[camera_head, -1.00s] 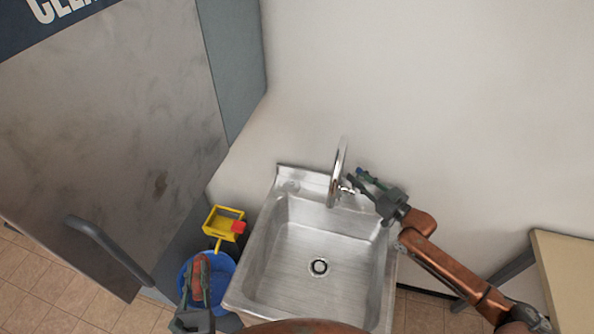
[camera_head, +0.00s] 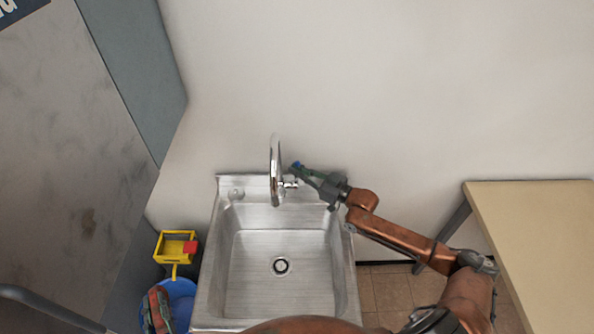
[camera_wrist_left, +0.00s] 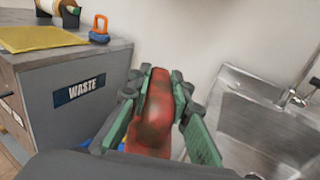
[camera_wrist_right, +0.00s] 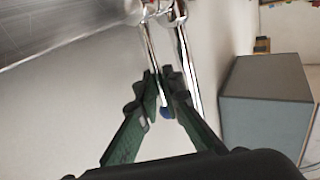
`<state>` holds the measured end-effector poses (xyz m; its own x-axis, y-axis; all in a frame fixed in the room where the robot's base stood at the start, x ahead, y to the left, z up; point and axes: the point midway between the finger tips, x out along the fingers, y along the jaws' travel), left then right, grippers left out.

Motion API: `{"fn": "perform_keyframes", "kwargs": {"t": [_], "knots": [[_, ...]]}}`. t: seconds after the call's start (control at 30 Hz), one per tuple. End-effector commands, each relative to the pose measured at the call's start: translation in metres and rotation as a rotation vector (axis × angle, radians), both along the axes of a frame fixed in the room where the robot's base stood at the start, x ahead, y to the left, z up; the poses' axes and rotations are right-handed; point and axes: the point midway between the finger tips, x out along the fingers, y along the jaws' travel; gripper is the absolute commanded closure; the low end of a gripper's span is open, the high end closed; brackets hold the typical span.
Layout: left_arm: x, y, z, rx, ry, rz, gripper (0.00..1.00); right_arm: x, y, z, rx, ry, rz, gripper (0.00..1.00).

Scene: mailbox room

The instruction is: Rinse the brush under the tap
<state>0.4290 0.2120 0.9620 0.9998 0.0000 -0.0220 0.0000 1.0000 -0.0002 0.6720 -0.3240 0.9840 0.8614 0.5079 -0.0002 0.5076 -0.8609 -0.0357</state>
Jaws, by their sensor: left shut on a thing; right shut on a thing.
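The brush (camera_wrist_left: 152,112), a worn red block in the left wrist view, is held between the green fingers of my left gripper (camera_wrist_left: 160,90). In the head view the brush (camera_head: 156,308) shows at the bottom left, over the blue bucket; its bristles are hidden. The chrome tap (camera_head: 275,170) stands at the back of the steel sink (camera_head: 255,265). My right gripper (camera_head: 300,172) is shut beside the tap, on its lever. In the right wrist view the lever's blue tip (camera_wrist_right: 165,112) sits between the fingertips. No water stream is visible.
A blue bucket (camera_head: 182,296) with a yellow wringer (camera_head: 176,247) stands left of the sink. A beige table (camera_head: 540,230) is on the right. A grey waste cabinet (camera_wrist_left: 75,100) shows in the left wrist view. The sink basin is empty.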

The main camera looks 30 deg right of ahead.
Motion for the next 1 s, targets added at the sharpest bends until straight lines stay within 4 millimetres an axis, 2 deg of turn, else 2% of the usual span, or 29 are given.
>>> {"fn": "perform_keyframes", "kwargs": {"t": [0.3,0.57,0.83,0.87,1.0], "knots": [[0.0001,-0.0001,-0.0001,0.000,-0.001,0.000,1.00,-0.0004,-0.0002,-0.0006,-0.002,-0.003,-0.001,1.00],[0.0004,-0.0001,-0.0092,0.000,0.003,0.000,1.00,-0.0092,0.0036,-0.0026,-0.054,-0.113,-0.001,1.00],[0.0003,-0.0001,-0.0082,0.000,0.002,0.000,1.00,-0.0097,0.0040,-0.0007,-0.059,-0.119,-0.001,1.00],[0.0003,-0.0001,-0.0082,0.000,0.002,0.000,1.00,-0.0097,0.0040,-0.0007,-0.059,-0.119,-0.001,0.92],[0.0003,0.0000,-0.0082,0.000,0.002,0.000,1.00,-0.0097,0.0042,-0.0008,-0.059,-0.119,-0.001,0.82]]}}
